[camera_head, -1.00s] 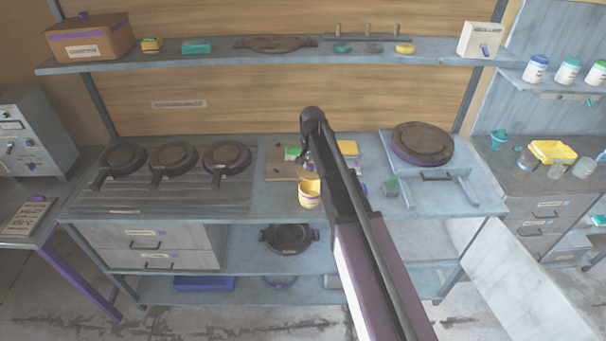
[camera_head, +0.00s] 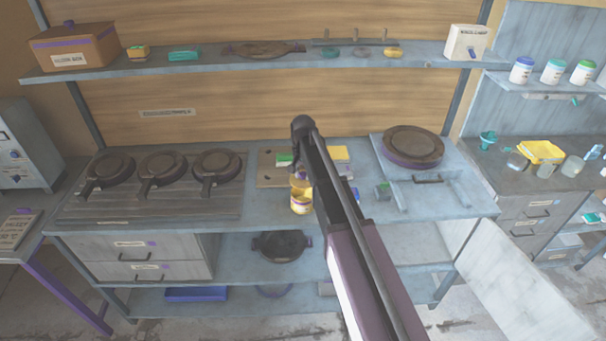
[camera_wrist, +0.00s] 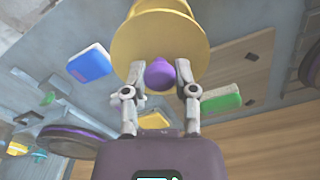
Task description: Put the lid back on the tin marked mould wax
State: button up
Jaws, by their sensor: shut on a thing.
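The tin (camera_head: 301,204) is yellow with a pale label and stands upright near the front edge of the bench; its wording is too small to read. The yellow lid (camera_wrist: 152,42) has a purple knob (camera_wrist: 160,74). My gripper (camera_wrist: 161,80) is shut on this knob, one finger on each side. In the head view the lid (camera_head: 300,184) is right over the tin's mouth, in line with it. I cannot tell whether it touches the rim. The lid hides most of the tin in the wrist view.
Behind the tin lies a board (camera_head: 270,176) with a green-and-white block (camera_head: 284,160). Several dark plate irons (camera_head: 160,168) stand left, and a round press plate (camera_head: 412,146) stands right. Bench space left of the tin is clear.

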jog(key=shift+f+b, duration=2)
jog(key=shift+f, duration=0.3)
jog(key=shift+f, duration=0.2)
dwell(0.6)
dwell(0.3)
jog(key=o, duration=1)
jog(key=o, duration=0.3)
jog(key=shift+o, duration=0.2)
jog(key=shift+r, duration=0.15)
jog(key=shift+r+p, duration=3.3)
jog(key=shift+r, duration=0.1)
